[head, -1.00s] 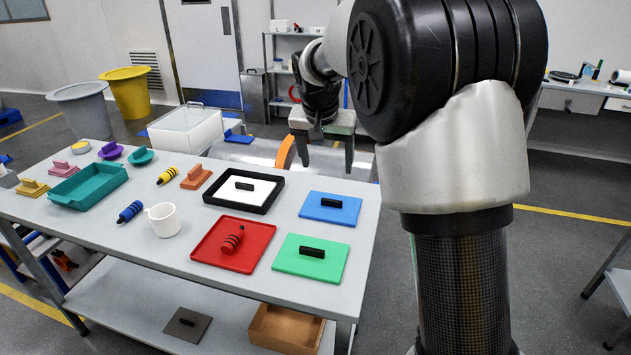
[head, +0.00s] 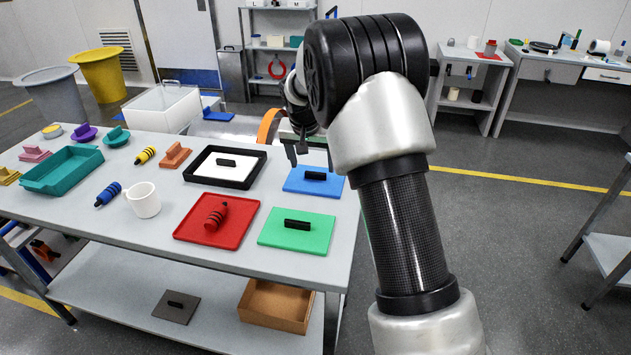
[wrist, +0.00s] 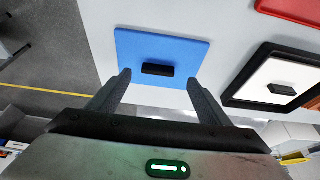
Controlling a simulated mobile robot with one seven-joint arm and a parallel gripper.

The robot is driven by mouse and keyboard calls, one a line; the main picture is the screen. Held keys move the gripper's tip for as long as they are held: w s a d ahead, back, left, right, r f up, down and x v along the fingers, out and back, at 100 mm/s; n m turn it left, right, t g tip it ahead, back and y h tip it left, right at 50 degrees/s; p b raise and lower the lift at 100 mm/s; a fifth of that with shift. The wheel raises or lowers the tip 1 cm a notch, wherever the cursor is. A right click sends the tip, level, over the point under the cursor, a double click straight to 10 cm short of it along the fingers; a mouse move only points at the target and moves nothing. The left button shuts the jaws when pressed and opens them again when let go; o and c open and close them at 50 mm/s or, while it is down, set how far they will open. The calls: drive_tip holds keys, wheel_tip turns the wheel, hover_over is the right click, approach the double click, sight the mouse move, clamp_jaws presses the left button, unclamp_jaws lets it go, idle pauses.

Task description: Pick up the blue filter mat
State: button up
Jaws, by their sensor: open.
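The blue filter mat (head: 314,181) lies flat at the right back part of the table, a blue square with a black bar handle on top. In the wrist view the blue filter mat (wrist: 158,45) is just beyond my fingers, its black handle (wrist: 158,70) in line with the gap between them. My gripper (wrist: 157,82) is open and empty. In the head view my gripper (head: 308,160) hangs over the back edge of the mat, partly hidden by my arm. The height of the fingertips above the mat is hard to tell.
A green mat (head: 272,235) lies in front of the blue one. A black-rimmed tray with a white inside (head: 259,178) and a red mat (head: 183,229) with a striped cylinder lie to the left. The table edge is close on the right.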

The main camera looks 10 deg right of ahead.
sight(315, 172)
drive_tip(key=x, duration=0.4)
drive_tip(key=shift+w+d+f, duration=0.2)
drive_tip(key=shift+w+d, duration=0.05)
drive_tip(key=shift+c, duration=0.2)
drive_tip(key=c, duration=1.1)
drive_tip(key=shift+r, duration=0.1)
